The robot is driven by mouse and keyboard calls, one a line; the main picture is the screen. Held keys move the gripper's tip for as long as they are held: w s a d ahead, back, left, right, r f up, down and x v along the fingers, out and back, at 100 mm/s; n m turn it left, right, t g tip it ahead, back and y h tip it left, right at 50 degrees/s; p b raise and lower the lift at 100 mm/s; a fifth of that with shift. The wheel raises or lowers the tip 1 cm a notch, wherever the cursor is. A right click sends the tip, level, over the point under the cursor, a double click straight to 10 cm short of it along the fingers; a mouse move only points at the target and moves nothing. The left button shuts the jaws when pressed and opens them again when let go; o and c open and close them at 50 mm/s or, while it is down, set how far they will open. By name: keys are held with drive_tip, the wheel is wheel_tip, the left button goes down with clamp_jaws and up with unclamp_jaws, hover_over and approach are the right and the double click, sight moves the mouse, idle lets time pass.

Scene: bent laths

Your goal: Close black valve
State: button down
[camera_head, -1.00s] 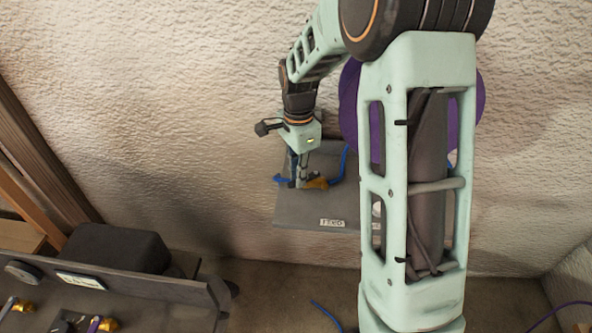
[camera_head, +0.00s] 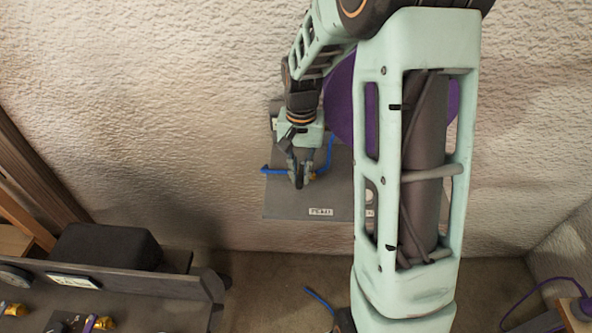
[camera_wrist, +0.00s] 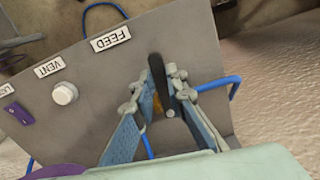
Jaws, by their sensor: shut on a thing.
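The black valve's lever (camera_wrist: 156,66) shows in the wrist view as a dark bar between my fingertips, near the FEED label (camera_wrist: 110,39). A bit of its brass body (camera_wrist: 157,104) shows behind the fingers. My gripper (camera_wrist: 167,80) is shut on the lever, and it also shows in the head view (camera_head: 299,184) low in front of the grey panel. In the head view the fingers hide most of the valve, with brass (camera_head: 313,175) just right of them. Blue hose (camera_head: 325,158) runs out on both sides.
The grey panel (camera_wrist: 75,115) also carries a white knob (camera_wrist: 65,93) by the VENT label and a purple handle (camera_wrist: 18,112) at its edge. A rough wall (camera_head: 190,100) stands behind the panel. A dark bench with brass fittings (camera_head: 16,309) is at lower left.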

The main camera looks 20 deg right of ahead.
sight(302, 179)
drive_tip(key=shift+d+r+n, duration=0.1)
drive_tip(key=shift+d+n, duration=0.15)
drive_tip(key=shift+n, duration=0.25)
drive_tip(key=c, duration=1.9)
unclamp_jaws()
drive_tip(key=shift+c, duration=0.2)
drive_tip(key=shift+s, duration=0.1)
wheel_tip(302, 179, up, 12)
